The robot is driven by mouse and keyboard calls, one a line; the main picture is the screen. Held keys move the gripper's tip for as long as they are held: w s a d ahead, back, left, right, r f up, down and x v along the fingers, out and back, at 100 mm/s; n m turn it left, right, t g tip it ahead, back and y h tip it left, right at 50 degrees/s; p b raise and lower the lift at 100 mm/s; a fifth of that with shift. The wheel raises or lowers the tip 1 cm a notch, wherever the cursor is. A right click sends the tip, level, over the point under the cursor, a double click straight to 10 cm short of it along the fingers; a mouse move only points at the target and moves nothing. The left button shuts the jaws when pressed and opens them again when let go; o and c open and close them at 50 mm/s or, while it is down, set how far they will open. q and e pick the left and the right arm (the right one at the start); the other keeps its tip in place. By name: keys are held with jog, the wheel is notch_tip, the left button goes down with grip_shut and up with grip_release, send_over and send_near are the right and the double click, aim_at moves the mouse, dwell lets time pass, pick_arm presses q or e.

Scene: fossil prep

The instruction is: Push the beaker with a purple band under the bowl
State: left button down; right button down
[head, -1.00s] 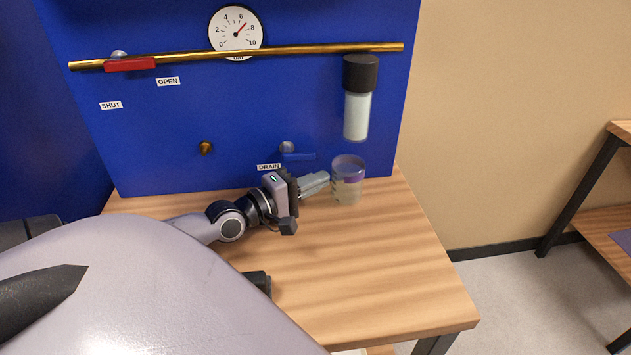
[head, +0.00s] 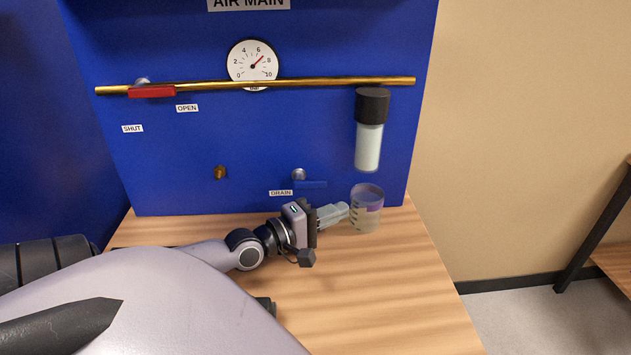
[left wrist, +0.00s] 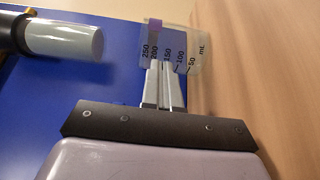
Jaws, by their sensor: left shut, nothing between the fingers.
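The clear beaker with a purple band (head: 366,210) stands upright on the wooden bench, close to the blue panel. In the head view it is almost straight below the pale bowl (head: 368,148) with the black cap, with a gap between them; their depth is hard to compare. My left gripper (head: 346,209) is shut and empty, with its fingertips at the beaker's left side. In the left wrist view the fingertips (left wrist: 165,66) are against or very near the wall of the beaker (left wrist: 187,44), and the bowl (left wrist: 64,40) is at upper left. My right gripper is not seen.
The blue panel (head: 260,140) stands behind the bench (head: 400,290). It carries a brass pipe (head: 330,82), a gauge (head: 253,65), a red lever (head: 152,91) and a blue drain lever (head: 311,184). The bench is bare in front and right of the beaker.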

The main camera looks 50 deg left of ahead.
pick_arm(q)
jog(key=shift+s+a, duration=0.2)
jog(key=shift+s, duration=0.9)
jog(key=shift+s+a, duration=0.25)
jog(key=shift+s, duration=0.8)
jog(key=shift+s+a, duration=0.2)
jog(key=shift+s, duration=0.9)
